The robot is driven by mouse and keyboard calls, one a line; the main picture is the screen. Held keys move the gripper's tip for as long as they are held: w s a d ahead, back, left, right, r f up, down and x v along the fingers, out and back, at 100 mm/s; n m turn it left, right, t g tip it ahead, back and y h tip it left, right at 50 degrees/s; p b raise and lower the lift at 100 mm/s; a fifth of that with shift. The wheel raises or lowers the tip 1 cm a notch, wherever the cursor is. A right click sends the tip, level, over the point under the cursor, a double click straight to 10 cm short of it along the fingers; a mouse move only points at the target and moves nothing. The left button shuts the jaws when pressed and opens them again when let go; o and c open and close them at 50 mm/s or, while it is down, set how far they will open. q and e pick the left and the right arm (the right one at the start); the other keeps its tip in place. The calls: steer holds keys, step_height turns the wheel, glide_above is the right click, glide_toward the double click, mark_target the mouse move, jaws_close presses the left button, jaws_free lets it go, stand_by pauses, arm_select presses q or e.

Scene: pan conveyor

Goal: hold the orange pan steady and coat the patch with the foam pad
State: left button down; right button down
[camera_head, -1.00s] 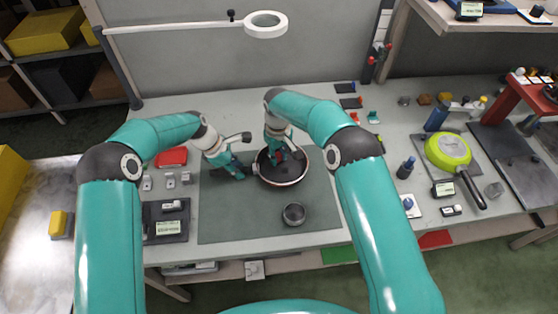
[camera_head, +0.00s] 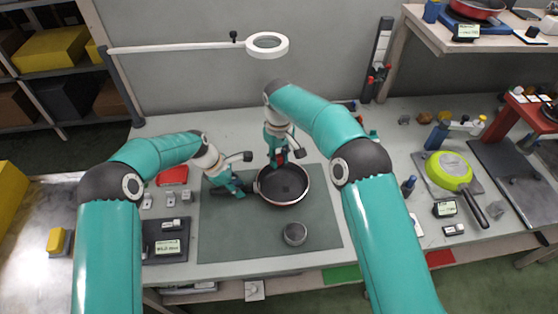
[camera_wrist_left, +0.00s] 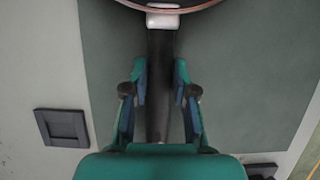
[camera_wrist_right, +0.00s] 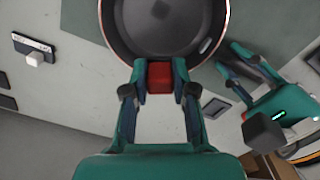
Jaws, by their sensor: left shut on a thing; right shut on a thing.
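The pan (camera_head: 300,199), dark inside with a reddish-copper rim, sits on the dark green mat (camera_head: 225,235). A darker patch (camera_head: 289,190) shows on its floor. My left gripper (camera_head: 236,188) is shut on the pan's black handle (camera_wrist_left: 160,75), left of the bowl. My right gripper (camera_head: 278,160) is shut on a small red block, likely the foam pad (camera_wrist_right: 160,77), at the pan's far rim. In the right wrist view the pad is beside the rim; its height and any contact are unclear. A small round grey tin (camera_head: 294,234) stands on the mat in front of the pan.
A green pan (camera_head: 449,170) lies on the right. A red case (camera_head: 173,176) and a dark scale-like device (camera_head: 165,240) stand left of the mat. A ring lamp (camera_head: 267,45) hangs above the back. The mat's front left is clear.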

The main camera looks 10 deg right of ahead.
stand_by(0.3)
arm_select(q)
steer(key=c, duration=0.8)
jaws_free()
steer(key=shift+c, duration=0.2)
steer(key=shift+r, duration=0.1)
steer(key=v, duration=1.1)
steer(key=shift+a+r, duration=0.15)
steer(key=shift+r, duration=0.2)
